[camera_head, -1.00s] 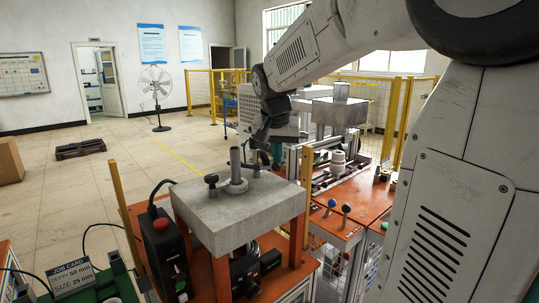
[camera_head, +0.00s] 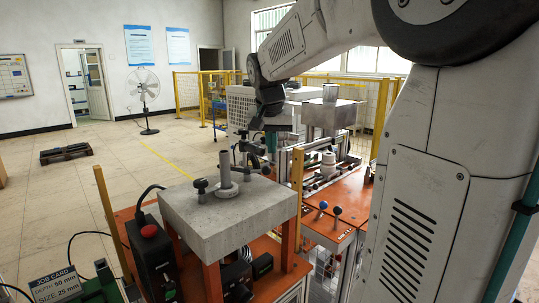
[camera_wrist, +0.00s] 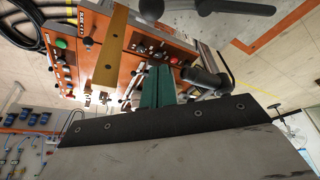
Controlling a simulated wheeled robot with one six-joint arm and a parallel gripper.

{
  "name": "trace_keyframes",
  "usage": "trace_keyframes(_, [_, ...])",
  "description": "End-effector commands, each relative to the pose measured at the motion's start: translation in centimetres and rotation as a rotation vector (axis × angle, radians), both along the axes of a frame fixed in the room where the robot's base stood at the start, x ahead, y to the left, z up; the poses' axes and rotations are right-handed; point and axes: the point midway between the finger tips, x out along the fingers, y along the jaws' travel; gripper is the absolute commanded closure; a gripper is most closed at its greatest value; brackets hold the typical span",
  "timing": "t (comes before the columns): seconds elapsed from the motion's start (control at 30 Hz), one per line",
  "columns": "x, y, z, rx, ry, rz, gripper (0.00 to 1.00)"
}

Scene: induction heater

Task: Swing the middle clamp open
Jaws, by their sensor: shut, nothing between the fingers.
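A grey slab (camera_head: 225,215) on orange legs carries an upright metal post (camera_head: 226,178) and dark clamps. One clamp (camera_head: 200,187) with a round knob stands left of the post. Another dark clamp (camera_head: 264,168) is at the slab's far right edge, partly hidden by my wrist. I cannot tell which one is the middle clamp. My gripper (camera_head: 271,145) is just above and beyond that far edge, its fingers small. In the wrist view, my gripper's green fingers (camera_wrist: 157,88) are together and empty. A dark clamp handle (camera_wrist: 238,8) shows at the top, apart from them.
A black control box (camera_head: 153,255) with a red button stands left of the slab. A second machine with an orange top (camera_head: 340,212) and small levers is at the right. A yellow post (camera_head: 108,210) rises at the left.

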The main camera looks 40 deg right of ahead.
Motion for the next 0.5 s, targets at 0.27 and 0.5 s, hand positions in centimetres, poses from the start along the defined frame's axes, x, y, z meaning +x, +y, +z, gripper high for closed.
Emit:
trace_keyframes(0.27, [-1.1,2.0,5.6,-0.002,-0.005,0.007,1.00])
trace_keyframes(0.5, [-1.6,2.6,7.4,-0.002,-0.004,0.007,1.00])
